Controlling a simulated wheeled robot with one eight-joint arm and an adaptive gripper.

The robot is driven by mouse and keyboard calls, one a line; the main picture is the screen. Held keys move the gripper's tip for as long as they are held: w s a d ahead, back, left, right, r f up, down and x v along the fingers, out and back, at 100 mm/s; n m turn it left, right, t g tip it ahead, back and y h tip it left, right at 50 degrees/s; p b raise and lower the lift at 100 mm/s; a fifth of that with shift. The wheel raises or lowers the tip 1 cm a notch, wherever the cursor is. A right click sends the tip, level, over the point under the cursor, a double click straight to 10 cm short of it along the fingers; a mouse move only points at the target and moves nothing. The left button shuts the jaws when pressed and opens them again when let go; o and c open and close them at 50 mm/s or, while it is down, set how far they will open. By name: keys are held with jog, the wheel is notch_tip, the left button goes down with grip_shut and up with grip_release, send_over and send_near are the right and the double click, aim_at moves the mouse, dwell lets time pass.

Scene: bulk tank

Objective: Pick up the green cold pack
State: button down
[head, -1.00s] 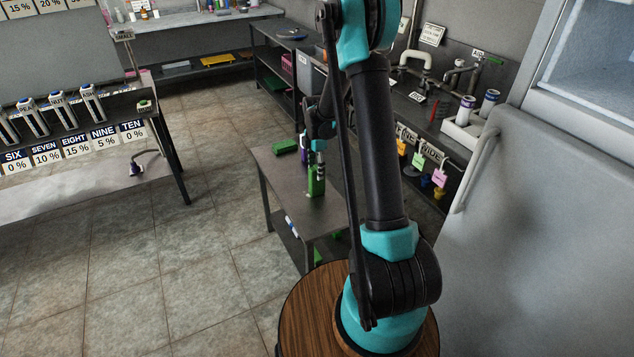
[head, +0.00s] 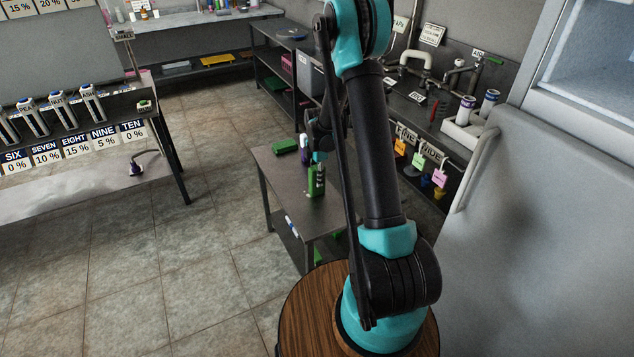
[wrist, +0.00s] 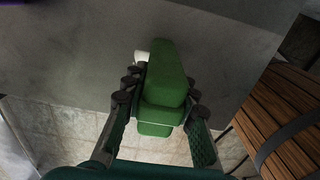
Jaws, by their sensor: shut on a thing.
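The green cold pack (wrist: 168,75) is a blocky green piece between the fingers of my gripper (wrist: 160,90) in the wrist view. The fingers press on it from both sides, so my gripper is shut on it. In the head view the held green pack (head: 316,183) stands out at the small grey table (head: 272,172), below my wrist. I cannot tell whether it touches the tabletop. My arm hides part of the table.
A flat green block (head: 286,146) lies at the table's back, and a purple bottle (head: 303,148) stands behind my gripper. A small white thing (wrist: 141,56) shows beside the pack. A large pale cabinet (head: 560,230) stands on the right. The tiled floor at left is clear.

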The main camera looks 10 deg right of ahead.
jog(key=shift+r, duration=0.1)
dwell(0.3)
notch_tip(320, 180, up, 18)
jog(key=s+d+f+m, duration=0.2)
jog(key=f+m, duration=0.5)
jog(key=m, duration=0.3)
jog(key=s+d+f+m, duration=0.2)
jog(key=f+m, duration=0.5)
jog(key=m, duration=0.4)
jog(key=shift+s+m, duration=0.3)
jog(key=shift+s, duration=0.05)
